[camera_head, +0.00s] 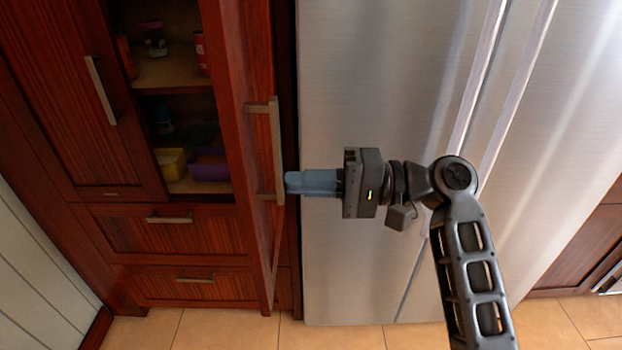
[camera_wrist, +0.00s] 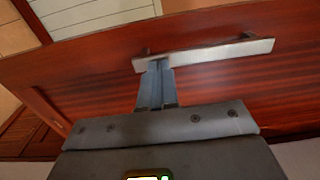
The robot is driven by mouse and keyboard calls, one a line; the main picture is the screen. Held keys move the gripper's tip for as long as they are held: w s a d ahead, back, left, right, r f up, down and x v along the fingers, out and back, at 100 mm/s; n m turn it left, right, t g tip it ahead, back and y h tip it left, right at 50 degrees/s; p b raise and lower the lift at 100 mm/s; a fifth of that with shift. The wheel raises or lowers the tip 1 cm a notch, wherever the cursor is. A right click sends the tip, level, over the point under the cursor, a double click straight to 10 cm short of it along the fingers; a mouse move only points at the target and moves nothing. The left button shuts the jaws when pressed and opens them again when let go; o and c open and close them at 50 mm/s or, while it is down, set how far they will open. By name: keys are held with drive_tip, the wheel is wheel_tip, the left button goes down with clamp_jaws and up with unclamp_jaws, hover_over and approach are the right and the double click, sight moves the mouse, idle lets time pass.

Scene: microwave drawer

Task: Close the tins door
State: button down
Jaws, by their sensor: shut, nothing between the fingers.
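The tins door (camera_head: 247,120) is a tall dark red wooden cabinet door, standing open in the head view with shelves showing to its left. Its light metal bar handle (camera_head: 277,150) is on the side facing my gripper. My gripper (camera_head: 290,183) has blue fingers, shut and empty, with the tips at the lower part of the handle. In the wrist view the fingertips (camera_wrist: 159,64) are at the handle (camera_wrist: 205,54), with the door's red face (camera_wrist: 225,85) behind. I cannot tell whether they touch the handle or the door.
Inside the cabinet are shelves (camera_head: 175,72) with a yellow container (camera_head: 171,163), a purple container (camera_head: 209,165) and other small items. A closed door (camera_head: 70,90) is at left, with closed drawers (camera_head: 165,230) below. A steel refrigerator (camera_head: 385,80) stands close on the right.

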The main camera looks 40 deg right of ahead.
drive_tip(key=w+a+m+t+h+p, duration=0.4)
drive_tip(key=w+a, duration=1.2)
drive_tip(key=w+m+t+h+b, duration=0.2)
drive_tip(key=w+h+b, duration=0.3)
drive_tip(key=w, duration=2)
drive_tip(key=shift+d+m+b, duration=0.25)
drive_tip(key=shift+m+b, duration=0.35)
drive_tip(key=shift+d, duration=0.1)
drive_tip(key=shift+d+h, duration=0.1)
drive_tip(key=shift+h, duration=0.2)
